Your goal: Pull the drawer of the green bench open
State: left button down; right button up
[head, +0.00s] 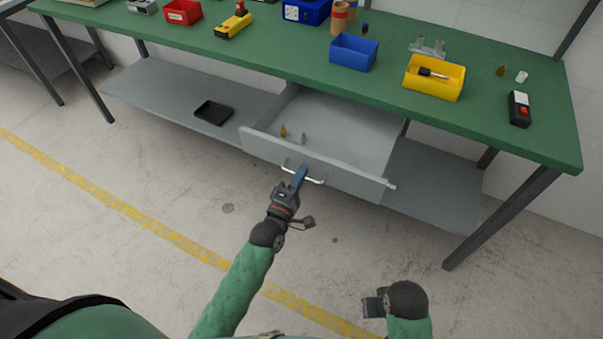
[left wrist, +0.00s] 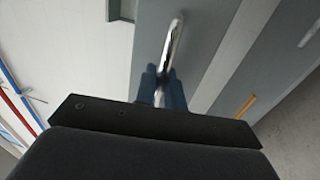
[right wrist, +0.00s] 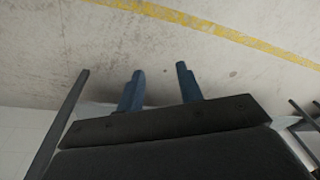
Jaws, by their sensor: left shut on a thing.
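The green bench (head: 290,62) has a grey drawer (head: 350,170) under its top, and the drawer stands pulled out toward me. Inside it lie a small yellowish piece and a small grey piece. My left gripper (head: 299,176) is shut on the drawer's metal bar handle (head: 317,181) at the front panel. In the left wrist view the shiny handle (left wrist: 174,45) runs between the blue fingers. My right gripper (head: 374,303) is away from the bench, low over the floor. In the right wrist view its blue fingers (right wrist: 160,88) are apart with nothing between them.
On the bench top are a blue bin (head: 353,53), a yellow bin (head: 433,78) holding a dark tool, a red bin (head: 183,12) and a red-button box (head: 520,109). A black tray (head: 212,112) lies on the lower shelf (head: 160,98). The floor before the drawer is clear.

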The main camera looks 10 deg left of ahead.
pick_arm(q)
jog(key=c, duration=1.6)
grip_release()
jog(key=shift+c, duration=0.2)
